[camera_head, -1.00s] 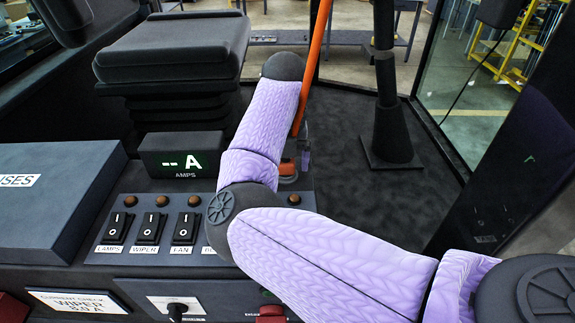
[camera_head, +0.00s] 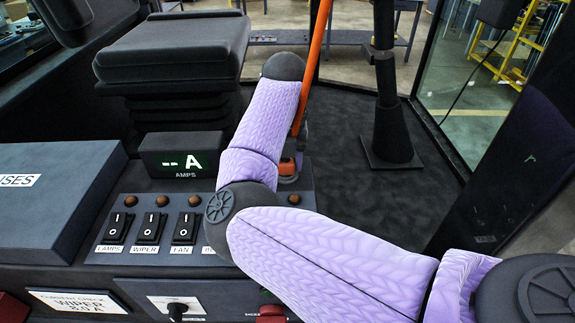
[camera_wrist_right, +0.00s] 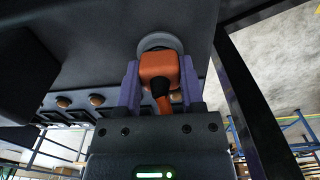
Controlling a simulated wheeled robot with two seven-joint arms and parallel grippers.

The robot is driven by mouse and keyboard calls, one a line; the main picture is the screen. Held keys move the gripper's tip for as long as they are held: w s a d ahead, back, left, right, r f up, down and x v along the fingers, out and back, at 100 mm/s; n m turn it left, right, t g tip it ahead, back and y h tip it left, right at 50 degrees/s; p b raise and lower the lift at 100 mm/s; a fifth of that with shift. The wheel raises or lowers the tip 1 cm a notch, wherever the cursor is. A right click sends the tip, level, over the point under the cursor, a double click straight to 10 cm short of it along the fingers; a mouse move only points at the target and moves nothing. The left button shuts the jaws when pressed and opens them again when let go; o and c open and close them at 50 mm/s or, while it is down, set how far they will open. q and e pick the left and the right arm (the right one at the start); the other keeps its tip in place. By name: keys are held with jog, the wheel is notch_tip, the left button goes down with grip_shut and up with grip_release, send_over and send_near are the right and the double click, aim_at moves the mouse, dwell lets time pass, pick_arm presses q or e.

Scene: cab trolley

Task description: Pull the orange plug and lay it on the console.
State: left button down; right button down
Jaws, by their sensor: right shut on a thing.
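The orange plug (camera_wrist_right: 160,70) sits at a round grey socket (camera_wrist_right: 161,42) in the right wrist view. I cannot tell how deep it is seated. My right gripper (camera_wrist_right: 160,82) is shut on the plug, with a purple finger on each side. In the head view a bit of the orange plug (camera_head: 287,167) shows beside my right forearm, which hides most of the gripper. The console (camera_head: 155,250) carries the rocker switches and lies left of my arm. My left gripper is not in view.
An amps display (camera_head: 182,155) stands behind the switches (camera_head: 150,228), with a black seat (camera_head: 175,50) beyond. A dark box (camera_head: 60,195) stands on the left. A long orange strip (camera_head: 312,65) rises behind my arm. A black post (camera_head: 387,110) stands at right.

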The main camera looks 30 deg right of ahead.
aim_at(286, 160)
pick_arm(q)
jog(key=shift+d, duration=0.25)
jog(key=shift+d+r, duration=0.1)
pick_arm(e)
jog(key=shift+r, duration=0.2)
jog(key=shift+r, duration=0.15)
jog(key=shift+r+p, duration=0.7)
jog(key=shift+p, duration=0.1)
jog(key=shift+r+p, duration=0.5)
jog(key=shift+r, duration=0.15)
jog(key=shift+r+p, duration=0.35)
jog(key=shift+r, duration=0.15)
jog(key=shift+r+p, duration=0.65)
jog(key=shift+r, duration=0.2)
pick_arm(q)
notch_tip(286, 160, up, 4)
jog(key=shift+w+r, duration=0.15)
